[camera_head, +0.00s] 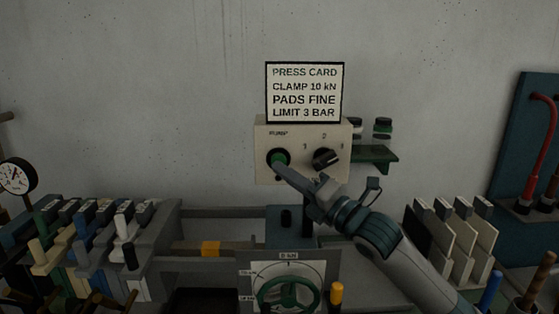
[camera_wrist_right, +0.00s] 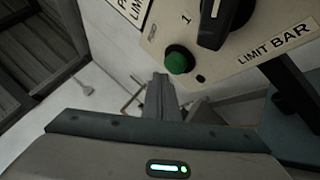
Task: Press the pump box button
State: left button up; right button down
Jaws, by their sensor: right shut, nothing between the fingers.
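The pump box (camera_head: 263,137) is a cream panel on the wall, labelled PUMP, with a round green button (camera_head: 281,154) in a dark ring at its left. The button also shows in the wrist view (camera_wrist_right: 179,61). My right gripper (camera_head: 283,168) is shut and empty, its fingertips at the lower edge of the button in the head view. In the wrist view the shut fingers (camera_wrist_right: 160,78) end just beside the button. I cannot tell whether they touch it. My left gripper is not in view.
A black selector knob (camera_head: 325,158) is right of the button. A press card sign (camera_head: 304,92) stands above the box. Below are a dial with a green handwheel (camera_head: 289,292) and a yellow-topped lever (camera_head: 336,293). Racks of pads (camera_head: 85,235) stand at left, more at right.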

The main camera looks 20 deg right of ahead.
dwell(0.3)
jog(key=s+a+p, duration=0.1)
jog(key=s, duration=0.5)
jog(key=shift+a, duration=0.3)
jog(key=shift+w, duration=0.15)
